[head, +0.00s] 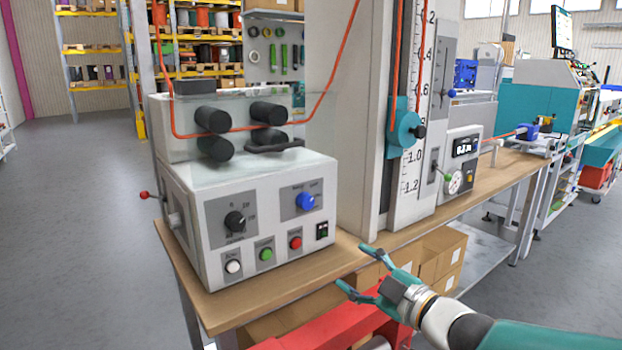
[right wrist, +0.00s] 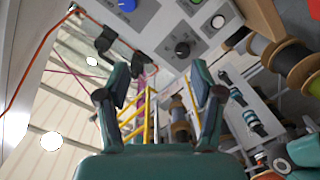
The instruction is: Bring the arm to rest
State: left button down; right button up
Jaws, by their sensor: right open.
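My right gripper (head: 352,270) is in the lower middle of the head view, on the arm that comes in from the lower right. Its teal fingers are spread apart with nothing between them. It is in front of the wooden bench's front edge, apart from the machines. In the right wrist view the two fingers of the same gripper (right wrist: 160,95) stand apart and empty. My left gripper does not show in the head view.
A grey control box (head: 250,225) with knobs and buttons stands on the wooden bench (head: 290,287), left of a tall scaled column (head: 410,120). An orange cable (head: 330,85) runs over them. Cardboard boxes (head: 440,257) sit below. Open floor (head: 80,220) lies left.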

jog(key=s+d+f+m+g+h, duration=0.1)
jog(key=s+f+m+g+h, duration=0.2)
jog(key=f, duration=1.5)
jog(key=s+d+f+m+g+h, duration=0.1)
jog(key=s+f+m+g, duration=0.3)
jog(key=f, duration=1.4)
jog(key=s+f+m+g+h, duration=0.1)
jog(key=s+f+m+g, duration=0.2)
jog(key=s, duration=0.4)
jog(key=s+d+f+m+g, duration=0.1)
jog(key=s+f+m, duration=0.3)
jog(key=s+f, duration=0.3)
jog(key=s+f+m+g+h, duration=0.1)
jog(key=s+f+m+g, duration=0.15)
jog(key=s, duration=0.55)
notch_tip(320, 180, up, 14)
jog(key=m+p, duration=0.1)
jog(key=p, duration=1.3)
jog(key=shift+d+f, duration=0.2)
jog(key=shift+d, duration=0.1)
jog(key=shift+s+m, duration=0.1)
jog(key=shift+m, duration=0.15)
